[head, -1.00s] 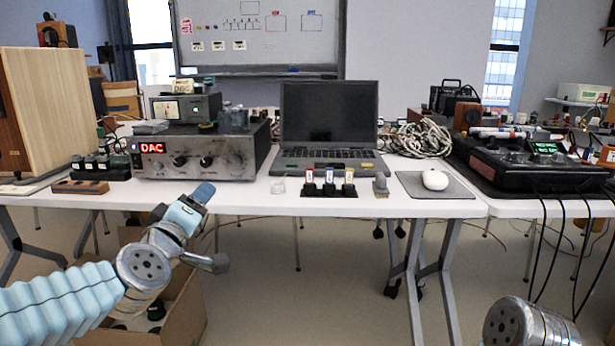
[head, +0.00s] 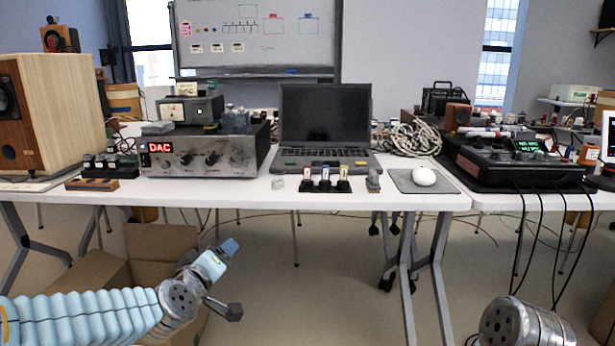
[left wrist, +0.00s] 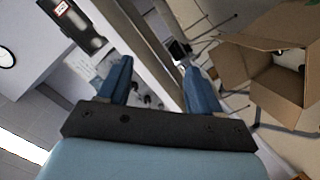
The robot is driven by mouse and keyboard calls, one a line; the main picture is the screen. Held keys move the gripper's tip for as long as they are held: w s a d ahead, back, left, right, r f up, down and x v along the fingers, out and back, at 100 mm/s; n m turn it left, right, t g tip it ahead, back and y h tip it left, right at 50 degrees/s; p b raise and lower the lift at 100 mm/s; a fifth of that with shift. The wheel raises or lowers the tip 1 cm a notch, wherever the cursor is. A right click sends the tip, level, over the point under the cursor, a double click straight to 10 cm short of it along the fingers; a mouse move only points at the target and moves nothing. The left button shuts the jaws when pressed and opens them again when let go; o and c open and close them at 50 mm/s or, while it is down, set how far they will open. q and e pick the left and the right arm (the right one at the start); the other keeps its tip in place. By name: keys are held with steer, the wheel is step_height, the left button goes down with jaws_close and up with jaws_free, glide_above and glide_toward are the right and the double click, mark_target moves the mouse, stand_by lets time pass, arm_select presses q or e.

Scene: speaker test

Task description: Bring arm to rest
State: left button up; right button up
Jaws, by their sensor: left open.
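My left arm comes in from the lower left in the head view, in front of the table and below its top. My left gripper (head: 230,248) points up and to the right, with empty floor behind it. In the left wrist view the two blue fingers of the left gripper (left wrist: 157,66) stand apart with nothing held between them. Of my right arm only a grey rounded link shows at the lower right of the head view; its gripper is out of view.
The white table (head: 440,203) holds a laptop (head: 325,130), a DAC box (head: 205,155), a mouse (head: 424,176) and a black console (head: 510,165). A wooden speaker (head: 60,112) stands at left. An open cardboard box (head: 160,245) sits on the floor near my left arm.

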arm_select(q)
steer(key=s+d+f+m+g+p, duration=0.1)
steer(key=s+f+g, duration=0.15)
steer(key=f, duration=0.65)
steer(key=s+d+f+m+g+h+p, duration=0.1)
steer(key=s+f+m+g, duration=0.15)
steer(key=f, duration=0.55)
steer(key=s+d+f+g+p, duration=0.1)
steer(key=s+f+g+p, duration=0.15)
steer(key=f, duration=0.65)
steer(key=s+d+f+m+g+h, duration=0.1)
steer(key=s+d+f+g, duration=0.1)
steer(key=s+f, duration=0.5)
steer(key=s+d+f+m+g+p, duration=0.1)
steer(key=s+f+g, duration=0.4)
steer(key=s, duration=0.7)
step_height(320, 180, down, 2)
steer(key=shift+d+f+m+h+p, duration=0.1)
steer(key=shift+d+m+h+p, duration=0.2)
steer(key=shift+d+m+h, duration=0.15)
